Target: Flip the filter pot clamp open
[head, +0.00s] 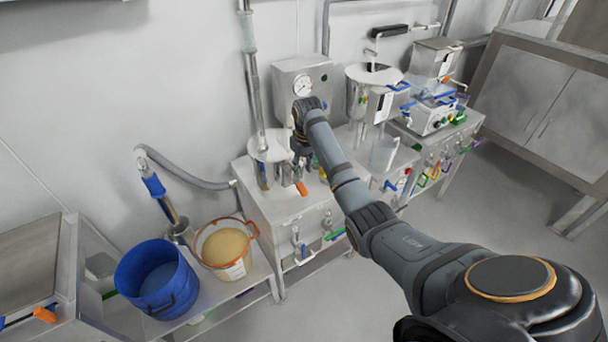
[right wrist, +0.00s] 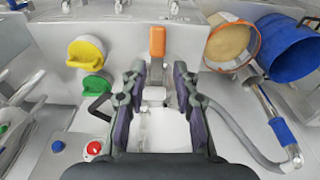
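The filter pot (head: 268,150) is a pale round vessel on a steel cabinet against the wall, partly hidden by my right gripper (head: 301,158). An orange-tipped handle (head: 300,188), which looks like the clamp lever, shows at the pot's front. In the right wrist view the orange handle (right wrist: 157,41) lies just beyond my right gripper (right wrist: 159,78), in line with the gap between its fingers. The fingers stand apart, with pale metal parts visible between them and nothing held. I cannot tell if they touch the clamp. My left gripper is in neither view.
A blue bucket (head: 158,279) and an orange-rimmed container of tan powder (head: 226,244) stand on a low shelf at left. A gauge box (head: 303,83) is behind the pot. Yellow (right wrist: 86,52) and green (right wrist: 92,87) knobs lie left of the gripper. Open floor is at right.

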